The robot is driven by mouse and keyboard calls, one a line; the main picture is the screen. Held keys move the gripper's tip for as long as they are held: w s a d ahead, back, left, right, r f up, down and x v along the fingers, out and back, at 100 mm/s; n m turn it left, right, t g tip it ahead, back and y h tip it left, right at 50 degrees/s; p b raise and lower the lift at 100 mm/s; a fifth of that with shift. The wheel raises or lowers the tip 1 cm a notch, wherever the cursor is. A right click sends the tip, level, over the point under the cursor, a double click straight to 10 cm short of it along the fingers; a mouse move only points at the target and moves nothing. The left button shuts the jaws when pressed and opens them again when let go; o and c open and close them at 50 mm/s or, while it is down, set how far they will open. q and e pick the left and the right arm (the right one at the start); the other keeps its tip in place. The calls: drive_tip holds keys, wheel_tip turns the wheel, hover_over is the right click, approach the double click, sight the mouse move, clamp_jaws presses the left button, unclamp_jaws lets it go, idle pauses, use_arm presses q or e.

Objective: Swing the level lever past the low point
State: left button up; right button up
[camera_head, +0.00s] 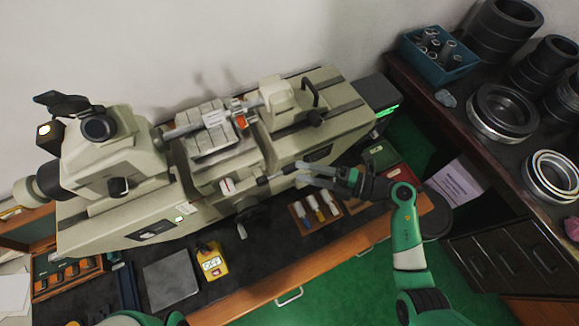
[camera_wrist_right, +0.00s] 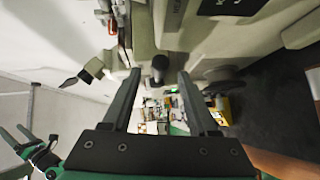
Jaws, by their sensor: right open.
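The lever (camera_head: 276,178) is a dark rod with a light section, sticking out of the front of the beige measuring machine (camera_head: 345,125) and lying roughly level. My right gripper (camera_head: 299,172) comes from the right with its fingers spread around the lever's free end. In the right wrist view, the lever's black round end (camera_wrist_right: 160,66) sits between the open fingertips (camera_wrist_right: 158,80), with a gap on each side. Contact is not visible. Part of my left arm (camera_head: 135,319) shows at the bottom. A small gripper (camera_wrist_right: 28,145), seemingly my left one, shows at the left edge of the right wrist view.
A holder with several small tools (camera_head: 316,210) stands just below my right gripper. A yellow box (camera_head: 212,263) and a grey plate (camera_head: 171,278) lie on the bench front. A dark side table (camera_head: 455,125) with rings stands right. Green floor (camera_head: 345,285) is clear.

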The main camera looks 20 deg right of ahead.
sight(289, 168)
drive_tip(key=x, duration=0.4)
drive_tip(key=shift+w+a, duration=0.3)
clamp_jaws()
idle(1.1)
